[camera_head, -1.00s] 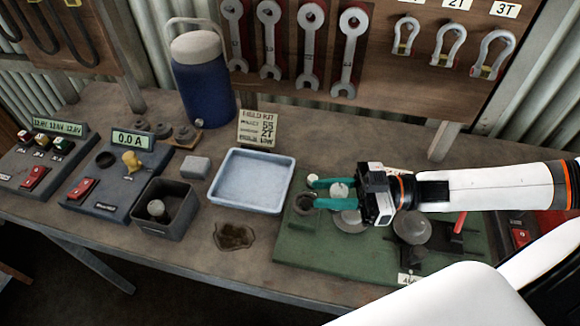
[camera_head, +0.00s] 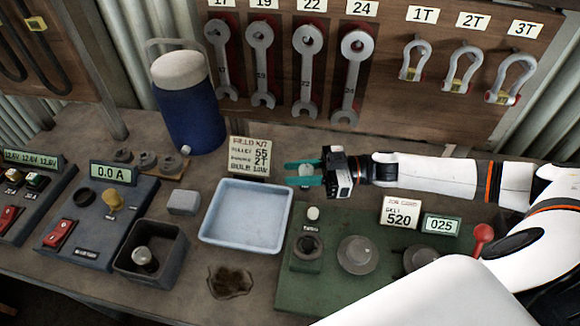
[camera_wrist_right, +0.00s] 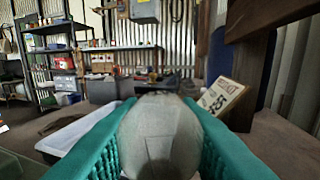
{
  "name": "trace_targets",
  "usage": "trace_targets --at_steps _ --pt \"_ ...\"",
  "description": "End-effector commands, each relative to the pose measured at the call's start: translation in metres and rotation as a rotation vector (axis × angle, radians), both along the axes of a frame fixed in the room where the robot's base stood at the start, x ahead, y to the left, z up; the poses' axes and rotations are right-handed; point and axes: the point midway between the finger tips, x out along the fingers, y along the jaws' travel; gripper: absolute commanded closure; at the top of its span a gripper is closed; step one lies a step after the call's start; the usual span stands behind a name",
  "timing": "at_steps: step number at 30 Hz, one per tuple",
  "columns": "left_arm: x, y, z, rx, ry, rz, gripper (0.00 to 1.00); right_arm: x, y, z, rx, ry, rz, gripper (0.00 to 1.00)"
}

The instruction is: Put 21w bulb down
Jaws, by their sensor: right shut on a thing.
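My right gripper (camera_head: 304,176) has teal fingers shut on a grey rounded object, taken to be the 21w bulb (camera_head: 306,170). In the right wrist view the bulb (camera_wrist_right: 160,135) fills the gap between both fingers; no marking on it is readable. In the head view the gripper points left, beside the right rim of the pale blue tray (camera_head: 206,238) and behind the green board (camera_head: 330,296). I cannot tell its height above the bench. My left gripper is not in view.
A dark bin (camera_head: 178,262) holding a small pale-topped object stands left of the tray. A field kit card (camera_head: 249,157) stands behind it. The green board carries a socket, round discs, a job card (camera_head: 401,212) and a red-knobbed lever (camera_head: 483,233). The tray looks empty.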

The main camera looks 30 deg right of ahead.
Motion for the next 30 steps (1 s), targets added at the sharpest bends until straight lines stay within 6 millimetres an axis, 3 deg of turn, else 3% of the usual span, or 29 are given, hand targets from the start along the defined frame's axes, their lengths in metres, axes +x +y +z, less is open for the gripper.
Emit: trace_targets --at_steps 13,27,28,30 --pt "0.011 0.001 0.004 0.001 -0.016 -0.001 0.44 0.044 -0.003 -0.028 0.001 0.001 -0.001 0.93" --pt "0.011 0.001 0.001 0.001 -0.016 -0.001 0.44 0.047 -0.004 -0.037 0.0 0.001 0.001 0.93" --pt "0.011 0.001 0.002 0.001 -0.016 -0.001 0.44 0.047 -0.004 -0.036 -0.001 0.0 0.001 0.65" --pt "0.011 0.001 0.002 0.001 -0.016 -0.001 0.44 0.047 -0.004 -0.035 -0.001 0.0 0.001 0.54"
